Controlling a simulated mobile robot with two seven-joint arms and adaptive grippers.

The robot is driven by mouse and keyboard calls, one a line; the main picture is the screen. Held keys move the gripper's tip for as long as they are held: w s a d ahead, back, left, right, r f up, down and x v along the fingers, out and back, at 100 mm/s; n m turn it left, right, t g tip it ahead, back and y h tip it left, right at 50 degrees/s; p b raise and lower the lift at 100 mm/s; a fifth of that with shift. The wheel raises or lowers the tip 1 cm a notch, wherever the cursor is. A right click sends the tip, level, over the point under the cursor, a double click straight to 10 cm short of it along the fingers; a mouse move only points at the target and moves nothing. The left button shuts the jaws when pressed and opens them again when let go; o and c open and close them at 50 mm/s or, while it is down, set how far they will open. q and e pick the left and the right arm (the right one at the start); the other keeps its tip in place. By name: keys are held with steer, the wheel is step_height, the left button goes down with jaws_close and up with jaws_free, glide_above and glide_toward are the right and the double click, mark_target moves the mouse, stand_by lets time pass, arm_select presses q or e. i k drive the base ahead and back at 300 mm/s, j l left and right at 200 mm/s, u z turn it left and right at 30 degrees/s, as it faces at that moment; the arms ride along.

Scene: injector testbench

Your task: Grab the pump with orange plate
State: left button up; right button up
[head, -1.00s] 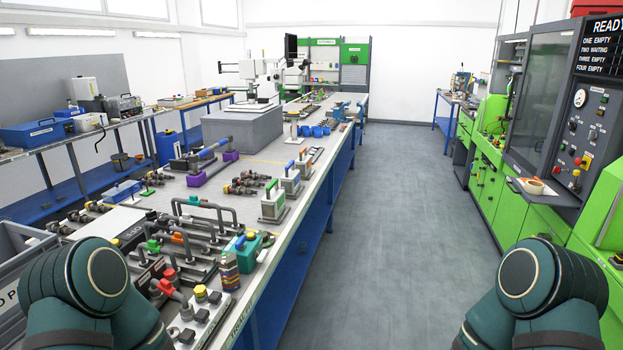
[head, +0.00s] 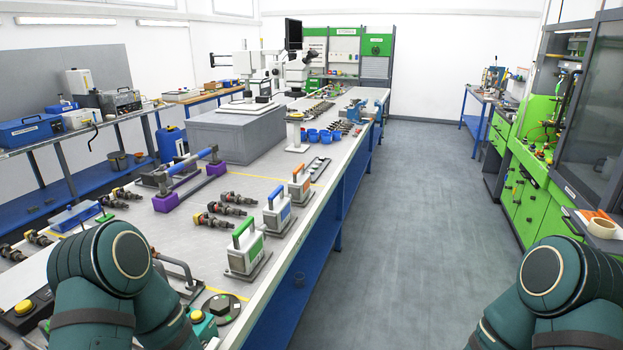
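Three white box-shaped units with carrying handles stand in a row along the right edge of the long bench. The farthest, which has orange on its handle and front, looks like the pump with orange plate (head: 300,188). A blue-handled unit (head: 277,215) stands nearer, and a green-handled unit (head: 245,254) is nearest. All three are upright. Only upper parts of my two arms show, at the lower left and lower right. Neither gripper is in view, and neither arm reaches the units.
The long bench (head: 262,175) also holds several injectors (head: 216,219), a blue bar on purple blocks (head: 203,167), blue bins (head: 325,136) and a grey block with a microscope. The aisle floor (head: 400,210) is clear. Green machines (head: 530,205) line the right side.

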mark_target(299, 186)
steer(key=i+l, duration=0.15)
steer(key=i, duration=0.3)
steer(key=i+l, duration=0.2)
steer(key=i, duration=0.2)
steer(key=i+l, duration=0.15)
steer(key=i, duration=0.3)
